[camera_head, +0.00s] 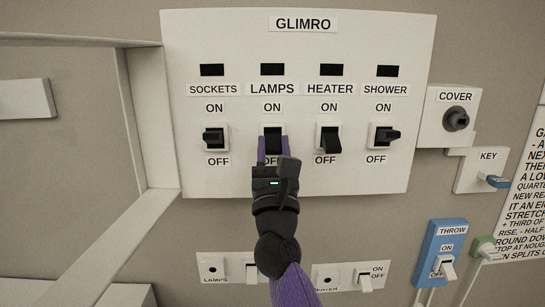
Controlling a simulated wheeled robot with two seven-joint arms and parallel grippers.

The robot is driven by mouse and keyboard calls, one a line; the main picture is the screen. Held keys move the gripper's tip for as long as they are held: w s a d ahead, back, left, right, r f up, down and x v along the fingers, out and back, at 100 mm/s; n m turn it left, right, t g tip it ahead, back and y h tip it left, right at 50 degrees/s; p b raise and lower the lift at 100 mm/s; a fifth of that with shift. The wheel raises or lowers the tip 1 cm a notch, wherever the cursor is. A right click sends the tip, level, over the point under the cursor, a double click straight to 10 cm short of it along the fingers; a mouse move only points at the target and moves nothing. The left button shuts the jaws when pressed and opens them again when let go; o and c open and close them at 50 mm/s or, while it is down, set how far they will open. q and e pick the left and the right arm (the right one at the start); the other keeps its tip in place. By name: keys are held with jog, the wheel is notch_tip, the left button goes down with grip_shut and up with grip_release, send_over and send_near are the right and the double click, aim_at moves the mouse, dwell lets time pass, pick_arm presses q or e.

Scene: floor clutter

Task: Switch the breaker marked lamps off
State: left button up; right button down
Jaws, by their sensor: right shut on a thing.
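The white GLIMRO panel (420,60) holds a row of breakers marked SOCKETS, LAMPS, HEATER and SHOWER, each with ON above and OFF below. The LAMPS breaker (272,131) is second from the left. My right gripper (273,148) reaches up from below, its purple fingers shut on the black lever of this breaker. The fingers hide the lever's lower part and the OFF label, so I cannot tell its position surely. The small window (272,69) above LAMPS is dark. My left gripper is not in view.
The sockets breaker (214,137) and heater breaker (330,140) flank my gripper; the heater lever tilts down. The shower breaker (384,135) is further right. An open panel door (150,110) stands at left. Small switches (370,274) sit below; a blue THROW switch (440,255) is lower right.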

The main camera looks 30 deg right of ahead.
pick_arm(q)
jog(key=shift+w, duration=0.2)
pick_arm(e)
jog(key=shift+c, duration=2.2)
grip_release()
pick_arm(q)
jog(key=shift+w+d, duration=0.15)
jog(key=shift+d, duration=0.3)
pick_arm(e)
jog(key=shift+o, duration=0.5)
jog(key=shift+f, duration=0.1)
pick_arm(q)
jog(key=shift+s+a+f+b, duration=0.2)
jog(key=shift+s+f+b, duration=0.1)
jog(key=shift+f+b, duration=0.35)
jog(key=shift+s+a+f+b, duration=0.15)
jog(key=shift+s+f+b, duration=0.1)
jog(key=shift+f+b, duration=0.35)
pick_arm(e)
jog(key=v, duration=1)
